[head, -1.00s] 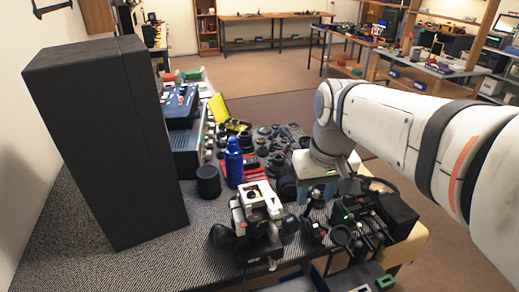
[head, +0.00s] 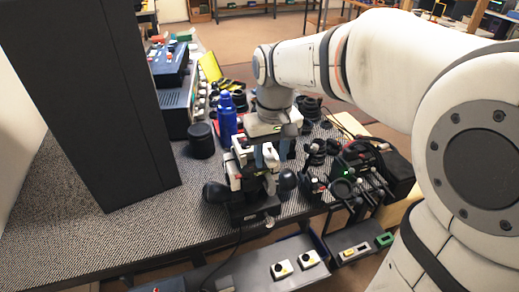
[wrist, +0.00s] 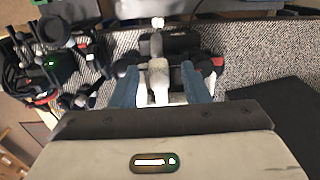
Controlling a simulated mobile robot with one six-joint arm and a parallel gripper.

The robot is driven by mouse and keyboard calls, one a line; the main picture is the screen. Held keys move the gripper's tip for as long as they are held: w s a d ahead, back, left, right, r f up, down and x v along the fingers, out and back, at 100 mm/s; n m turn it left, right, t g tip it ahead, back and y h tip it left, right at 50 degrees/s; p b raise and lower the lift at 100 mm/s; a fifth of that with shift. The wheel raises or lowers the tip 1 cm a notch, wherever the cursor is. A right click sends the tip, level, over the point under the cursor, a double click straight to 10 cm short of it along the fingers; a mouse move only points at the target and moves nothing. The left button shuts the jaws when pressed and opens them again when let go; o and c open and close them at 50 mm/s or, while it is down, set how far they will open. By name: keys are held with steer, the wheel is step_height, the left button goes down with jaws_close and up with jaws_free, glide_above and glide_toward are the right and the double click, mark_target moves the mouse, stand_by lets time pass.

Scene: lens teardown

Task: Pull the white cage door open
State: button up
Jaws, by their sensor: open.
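No white cage door can be made out for certain in either view. A black and white device (head: 240,178) with dark round knobs at both sides stands near the table's front edge. My gripper (head: 265,160) hangs over its right part in the head view and hides some of it. In the wrist view my gripper (wrist: 160,84) is open, with one blue finger on each side of a white upright part (wrist: 159,76) of the device. I cannot tell whether the fingers touch that part.
A tall black box (head: 110,100) stands at the left of the table. A blue bottle (head: 226,118) and a black cylinder (head: 201,140) stand behind the device. Dark gear with cables (head: 350,175) crowds the right side. The textured tabletop (head: 90,235) is bare at front left.

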steer(key=shift+f, duration=0.2)
steer(key=shift+c, duration=0.3)
jaws_close()
